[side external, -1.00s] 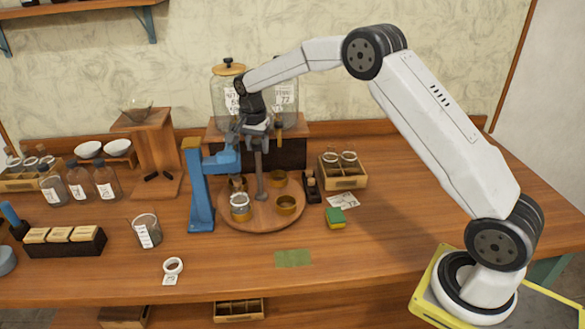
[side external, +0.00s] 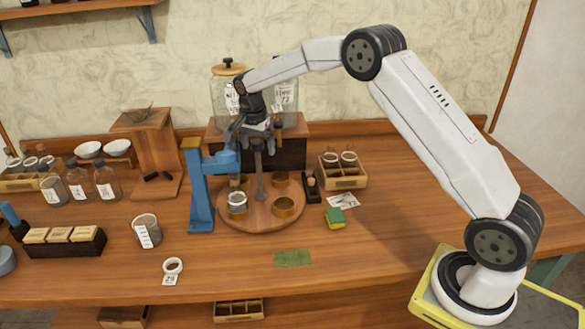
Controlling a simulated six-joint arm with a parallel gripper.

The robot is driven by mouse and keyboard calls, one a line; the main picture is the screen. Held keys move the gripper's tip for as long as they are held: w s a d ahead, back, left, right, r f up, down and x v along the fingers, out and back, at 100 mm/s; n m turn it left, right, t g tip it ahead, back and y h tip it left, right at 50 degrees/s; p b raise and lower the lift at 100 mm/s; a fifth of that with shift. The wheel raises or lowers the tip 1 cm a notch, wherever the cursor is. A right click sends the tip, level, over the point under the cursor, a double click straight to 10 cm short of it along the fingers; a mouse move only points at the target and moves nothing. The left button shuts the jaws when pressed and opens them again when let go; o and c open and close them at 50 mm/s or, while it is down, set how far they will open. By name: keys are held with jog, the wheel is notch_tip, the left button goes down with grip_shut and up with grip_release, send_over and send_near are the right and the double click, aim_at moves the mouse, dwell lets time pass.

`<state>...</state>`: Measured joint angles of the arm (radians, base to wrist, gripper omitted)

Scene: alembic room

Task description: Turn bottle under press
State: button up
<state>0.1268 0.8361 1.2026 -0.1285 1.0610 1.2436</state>
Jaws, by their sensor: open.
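A round wooden turntable (side external: 262,219) stands on the bench with a grey central post (side external: 260,175) and several brass cups around it. A small clear bottle (side external: 237,199) stands upright in the front-left cup. The blue press (side external: 200,190) stands at the turntable's left, its arm reaching over the left side. The bottle is close to the press arm, slightly in front of it in the picture. My gripper (side external: 258,143) is open, pointing down at the top of the post. I cannot tell whether its fingers touch the post or its handle.
Large labelled jars (side external: 228,95) stand on a shelf behind my gripper. A wooden box (side external: 343,173) with two jars and a green-yellow sponge (side external: 335,217) are at the right. A labelled jar (side external: 146,231) and tape roll (side external: 173,266) are at the left front.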

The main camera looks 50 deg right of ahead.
jog(key=shift+r, duration=0.1)
jog(key=shift+r, duration=3.4)
jog(key=shift+a, duration=0.1)
jog(key=shift+s+a+f+n, duration=0.15)
jog(key=shift+s+a+n, duration=0.25)
jog(key=shift+s+n, duration=0.2)
jog(key=s+a+f+n, duration=0.2)
jog(key=s+n, duration=0.2)
jog(key=s, duration=0.5)
jog(key=s+a+f+n+t+y, duration=0.1)
jog(key=s+a+f+n, duration=0.2)
jog(key=s, duration=0.6)
jog(key=s+a+f+n+t, duration=0.1)
jog(key=s+a+f+n, duration=0.2)
jog(key=s+n, duration=0.3)
jog(key=s, duration=0.4)
jog(key=shift+a+n, duration=0.15)
jog(key=shift+n, duration=0.25)
